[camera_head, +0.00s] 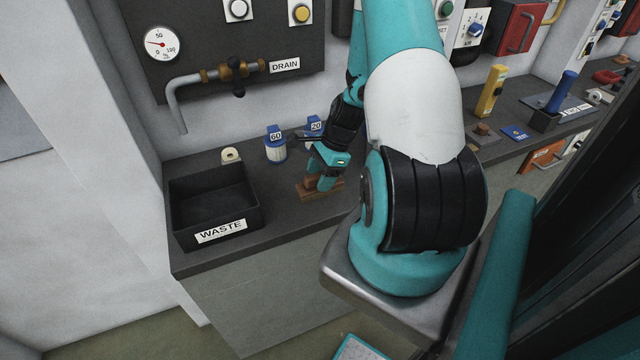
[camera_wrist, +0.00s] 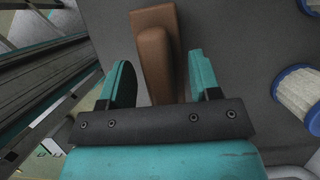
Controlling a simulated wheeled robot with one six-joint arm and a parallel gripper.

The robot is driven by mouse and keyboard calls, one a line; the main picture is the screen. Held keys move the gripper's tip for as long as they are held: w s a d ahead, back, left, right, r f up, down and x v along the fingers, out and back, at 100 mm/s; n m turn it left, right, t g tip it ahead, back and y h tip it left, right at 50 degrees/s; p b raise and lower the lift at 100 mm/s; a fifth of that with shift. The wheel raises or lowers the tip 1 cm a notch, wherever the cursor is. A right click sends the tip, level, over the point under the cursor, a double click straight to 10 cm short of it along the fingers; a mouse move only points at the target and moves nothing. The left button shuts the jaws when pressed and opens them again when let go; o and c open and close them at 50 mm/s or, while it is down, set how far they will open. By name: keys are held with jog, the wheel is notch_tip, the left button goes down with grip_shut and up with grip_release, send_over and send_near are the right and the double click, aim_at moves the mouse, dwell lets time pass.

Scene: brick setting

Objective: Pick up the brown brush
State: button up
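The brown brush (camera_head: 332,192) sits on the dark counter to the right of the waste bin, partly hidden by my gripper (camera_head: 318,178) in the head view. In the wrist view the brush (camera_wrist: 153,20) has a wider, darker block at the top and a lighter brown raised part running down between my fingers. My gripper (camera_wrist: 161,62) is open there, with one teal finger on each side of the brush. Gaps show between the brush and both fingers. The lower end of the brush is hidden behind the gripper's black bar.
A black bin labelled WASTE (camera_head: 178,212) stands on the left, with a cream roll (camera_head: 231,155) behind it. Blue-capped containers marked 60 (camera_head: 275,150) and 20 (camera_head: 315,123) stand close behind my gripper. A drain pipe (camera_head: 176,108) hangs from the wall. The counter's front edge is nearby.

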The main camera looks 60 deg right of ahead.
aim_at(320, 174)
jog(key=c, duration=0.7)
jog(key=shift+o, duration=0.2)
notch_tip(320, 174, up, 20)
jog(key=b, duration=0.1)
jog(key=o, duration=0.4)
jog(key=shift+c, duration=1.3)
jog(key=shift+a, duration=0.15)
